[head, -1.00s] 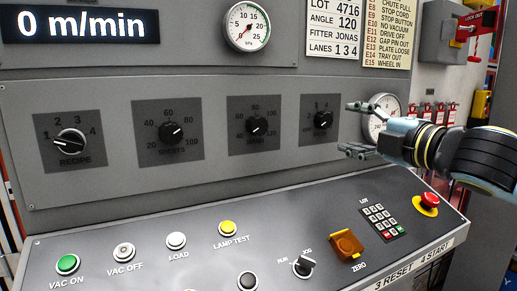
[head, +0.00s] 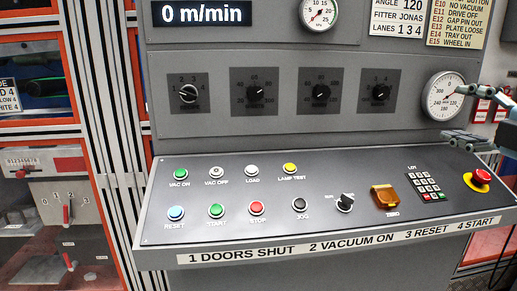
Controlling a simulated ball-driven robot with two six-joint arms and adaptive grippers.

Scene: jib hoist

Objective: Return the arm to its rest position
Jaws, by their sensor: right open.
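My right gripper (head: 453,113) is at the right edge of the head view, with its two fingers spread apart and nothing between them. Its fingers show in front of the large round gauge (head: 444,97), above the right end of the control desk. Most of the right arm is out of the picture. My left gripper is not in view.
The sloping control desk (head: 235,238) carries several buttons, a selector (head: 345,202), an orange cover (head: 385,196), a keypad (head: 424,185) and a red emergency stop (head: 480,178) below the gripper. Dark knobs, including the recipe knob (head: 188,93), sit on the upright panel. Striped posts stand left.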

